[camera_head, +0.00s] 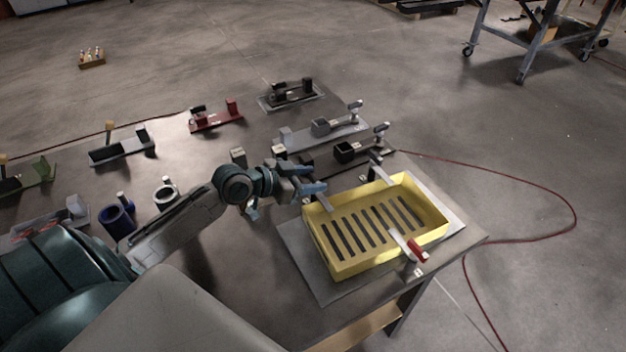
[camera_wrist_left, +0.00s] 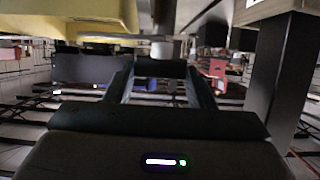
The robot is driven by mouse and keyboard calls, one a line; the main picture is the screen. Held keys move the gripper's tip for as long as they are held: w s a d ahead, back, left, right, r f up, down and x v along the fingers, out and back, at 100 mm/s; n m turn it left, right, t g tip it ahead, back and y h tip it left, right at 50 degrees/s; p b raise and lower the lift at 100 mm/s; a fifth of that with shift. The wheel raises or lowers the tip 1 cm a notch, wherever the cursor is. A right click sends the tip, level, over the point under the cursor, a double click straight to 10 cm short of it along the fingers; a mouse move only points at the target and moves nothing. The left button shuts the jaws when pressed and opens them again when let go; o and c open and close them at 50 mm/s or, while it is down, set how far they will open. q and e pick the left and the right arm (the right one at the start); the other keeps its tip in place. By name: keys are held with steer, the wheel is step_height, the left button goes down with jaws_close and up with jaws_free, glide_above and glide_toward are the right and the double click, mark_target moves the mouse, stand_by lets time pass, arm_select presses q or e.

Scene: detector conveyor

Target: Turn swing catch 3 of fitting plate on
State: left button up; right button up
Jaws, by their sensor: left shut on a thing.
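A yellow slotted tray (camera_head: 345,268) sits on the grey fitting plate (camera_head: 300,262) at the table's corner. A grey swing catch (camera_head: 320,201) lies at the tray's left back rim. Another catch (camera_head: 376,168) stands at the back rim, and a catch with a red handle (camera_head: 417,250) lies over the front rim. No catch numbers are readable. My left gripper (camera_head: 314,188) is at the left back catch, shut on part of it; the fingers hide the grip. In the left wrist view the fingers (camera_wrist_left: 160,72) close at a dark part below the yellow tray (camera_wrist_left: 75,18). My right gripper is not in view.
A grey fixture (camera_head: 325,134) and a black block (camera_head: 346,151) stand just behind the tray.

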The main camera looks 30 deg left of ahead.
arm_select(q)
steer(key=o, duration=1.3)
steer(key=shift+o, duration=0.4)
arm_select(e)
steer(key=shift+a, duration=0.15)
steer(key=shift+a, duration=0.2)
arm_select(q)
steer(key=shift+s+a+r, duration=0.1)
steer(key=shift+s+a, duration=0.15)
steer(key=shift+s, duration=0.1)
steer(key=p+v, duration=0.6)
steer(key=v, duration=0.4)
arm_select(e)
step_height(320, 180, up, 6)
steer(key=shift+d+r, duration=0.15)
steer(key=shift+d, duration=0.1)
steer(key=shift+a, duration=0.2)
